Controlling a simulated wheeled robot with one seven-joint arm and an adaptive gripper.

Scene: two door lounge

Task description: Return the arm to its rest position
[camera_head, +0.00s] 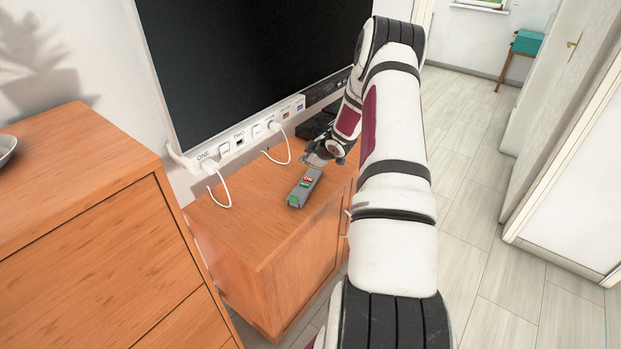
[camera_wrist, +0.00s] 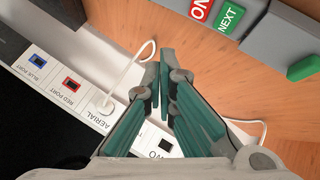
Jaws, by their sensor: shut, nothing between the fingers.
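My arm (camera_head: 395,200) reaches forward over the low wooden cabinet. My gripper (camera_head: 318,158) is near the far end of a grey device (camera_head: 294,199) with red and green buttons. In the wrist view my gripper (camera_wrist: 167,62) is shut, its fingertips together with nothing between them. The grey device (camera_wrist: 275,48) also shows there, with a red button, a green "NEXT" button and another green button. I cannot tell whether the fingertips touch anything.
A large dark screen (camera_head: 250,65) stands behind a white labelled port strip (camera_head: 240,140) with white cables. The low cabinet (camera_head: 250,229) lies beneath. A taller wooden dresser (camera_head: 80,230) stands at left. Open tiled floor (camera_head: 470,200) is at right, beside a door (camera_head: 560,90).

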